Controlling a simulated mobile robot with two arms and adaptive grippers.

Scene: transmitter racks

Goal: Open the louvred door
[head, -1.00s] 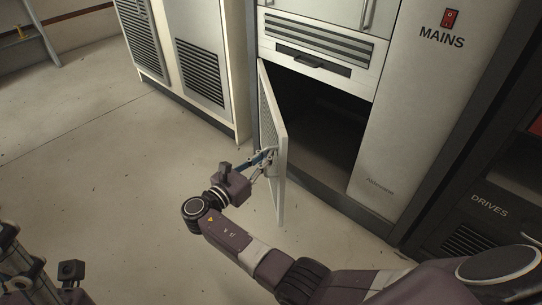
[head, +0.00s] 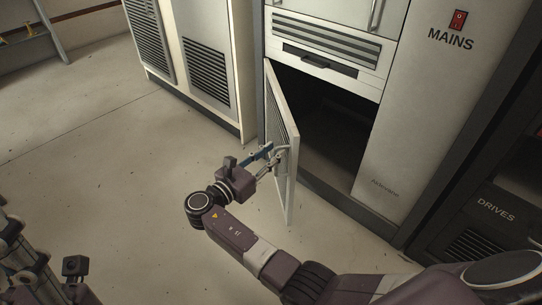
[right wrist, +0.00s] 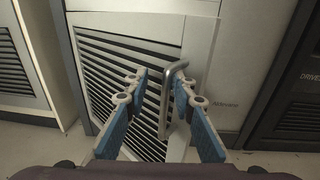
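The louvred door (head: 280,125) is a pale panel low on the grey cabinet. It stands swung out, hinged at its left, with a dark opening behind it. Its louvres show in the right wrist view (right wrist: 110,75). The door's bar handle (right wrist: 166,100) stands between the two fingers of my right gripper (right wrist: 160,78), nearer the right finger. The fingers have a clear gap and do not look clamped. In the head view, my right gripper (head: 277,157) is at the door's outer face near its free edge. Part of my left gripper (head: 75,270) shows at bottom left; its fingers are unclear.
The cabinet's MAINS panel (head: 420,110) is right of the opening. A dark DRIVES rack (head: 480,215) stands further right. A pale cabinet with louvred panels (head: 205,65) stands to the left. The floor (head: 110,170) in front is clear.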

